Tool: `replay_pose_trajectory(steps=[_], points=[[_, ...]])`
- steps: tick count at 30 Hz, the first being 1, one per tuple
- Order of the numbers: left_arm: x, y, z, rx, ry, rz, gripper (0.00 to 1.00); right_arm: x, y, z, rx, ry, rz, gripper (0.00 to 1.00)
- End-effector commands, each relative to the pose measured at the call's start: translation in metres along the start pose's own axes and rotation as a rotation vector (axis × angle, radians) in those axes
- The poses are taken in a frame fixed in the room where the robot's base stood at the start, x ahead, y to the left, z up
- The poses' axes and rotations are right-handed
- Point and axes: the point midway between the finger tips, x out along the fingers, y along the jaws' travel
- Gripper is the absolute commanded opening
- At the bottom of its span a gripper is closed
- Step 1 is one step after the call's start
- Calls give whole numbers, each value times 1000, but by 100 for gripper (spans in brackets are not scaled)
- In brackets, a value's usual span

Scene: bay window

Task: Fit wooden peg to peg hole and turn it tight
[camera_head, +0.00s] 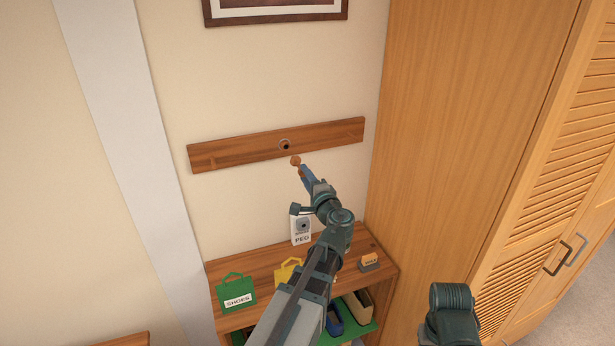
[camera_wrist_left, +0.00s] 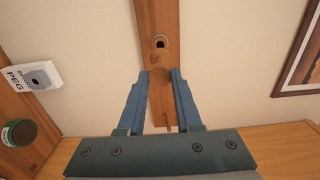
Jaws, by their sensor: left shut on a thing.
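The wooden peg (camera_head: 295,161) is pinched in my left gripper (camera_head: 302,170), its round end beyond the blue fingertips. In the left wrist view the peg (camera_wrist_left: 159,68) sits between the two blue fingers of the left gripper (camera_wrist_left: 160,78), partly hidden by them. The peg hole (camera_head: 285,145) is a dark, ringed opening in the wooden wall rail (camera_head: 235,150). In the left wrist view the peg hole (camera_wrist_left: 160,41) shows just past the peg's end. The peg appears outside the hole. My right gripper is out of sight.
A tall wooden wardrobe (camera_head: 450,130) stands at right. A picture frame (camera_head: 275,14) hangs above.

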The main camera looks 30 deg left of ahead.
Motion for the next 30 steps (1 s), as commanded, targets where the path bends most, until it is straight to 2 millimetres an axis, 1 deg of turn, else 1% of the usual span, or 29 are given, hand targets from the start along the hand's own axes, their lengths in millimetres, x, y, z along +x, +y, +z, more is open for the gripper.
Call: replay_pose_trajectory(steps=[5, 11, 17, 27, 30], points=[[0, 0, 0, 0, 0, 0, 0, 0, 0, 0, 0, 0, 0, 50], [7, 0, -1, 0, 0, 0, 0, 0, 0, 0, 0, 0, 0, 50], [21, 0, -1, 0, -1, 0, 0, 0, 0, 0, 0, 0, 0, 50], [51, 0, -1, 0, -1, 0, 0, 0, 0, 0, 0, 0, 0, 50], [56, 0, -1, 0, 0, 0, 0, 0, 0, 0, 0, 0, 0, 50]])
